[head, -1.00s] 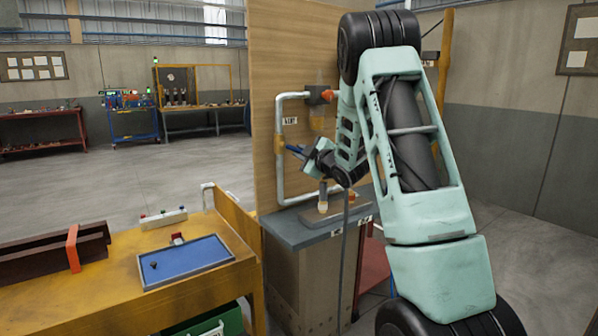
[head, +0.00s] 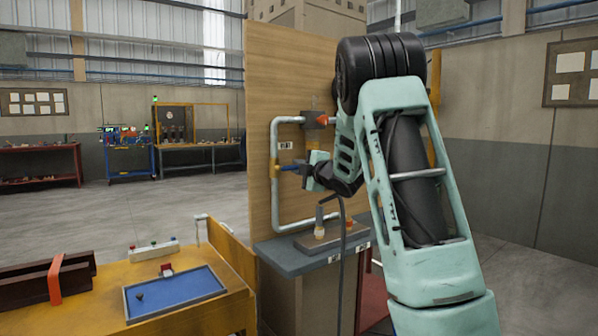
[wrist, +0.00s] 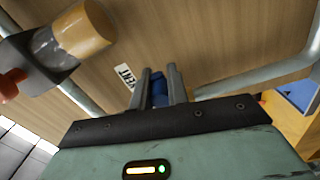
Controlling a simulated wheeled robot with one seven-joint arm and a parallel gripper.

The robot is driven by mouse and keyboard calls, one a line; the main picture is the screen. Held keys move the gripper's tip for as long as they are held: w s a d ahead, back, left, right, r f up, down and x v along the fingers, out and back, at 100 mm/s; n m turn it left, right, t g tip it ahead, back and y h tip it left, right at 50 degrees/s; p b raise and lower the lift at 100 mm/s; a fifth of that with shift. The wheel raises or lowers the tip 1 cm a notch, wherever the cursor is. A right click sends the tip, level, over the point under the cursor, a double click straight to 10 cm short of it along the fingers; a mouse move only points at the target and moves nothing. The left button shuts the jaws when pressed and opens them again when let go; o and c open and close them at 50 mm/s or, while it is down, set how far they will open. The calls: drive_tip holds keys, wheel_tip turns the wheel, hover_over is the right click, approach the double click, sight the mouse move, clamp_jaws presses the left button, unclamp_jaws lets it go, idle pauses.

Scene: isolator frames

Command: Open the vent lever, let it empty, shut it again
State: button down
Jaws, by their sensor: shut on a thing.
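The blue vent lever (head: 290,168) sticks out to the right from a brass-coloured fitting (head: 275,170) on the pipe, looking about level in the head view. My gripper (head: 302,169) is at the lever's free end. In the wrist view the blue lever (wrist: 160,88) sits between my two close-set fingers, and my gripper (wrist: 159,84) is shut on it. The VENT label (wrist: 125,76) is on the board beside the fingers. A clear section with an amber part (wrist: 82,32) shows at the upper left; its fill level cannot be told.
The wooden board (head: 262,80) carries the grey pipe loop (head: 274,200) around the lever. An orange handle (head: 322,119) is above my gripper. A yellow bench (head: 190,318) with a blue tray is at left.

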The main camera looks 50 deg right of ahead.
drive_tip(key=shift+r, duration=0.3)
drive_tip(key=c, duration=1.4)
unclamp_jaws()
drive_tip(key=shift+o, duration=0.2)
drive_tip(key=shift+f, duration=0.15)
drive_tip(key=shift+s, duration=0.15)
drive_tip(key=b+v, duration=0.1)
drive_tip(key=v, duration=1.6)
drive_tip(key=shift+b, duration=0.3)
drive_tip(key=shift+f, duration=0.1)
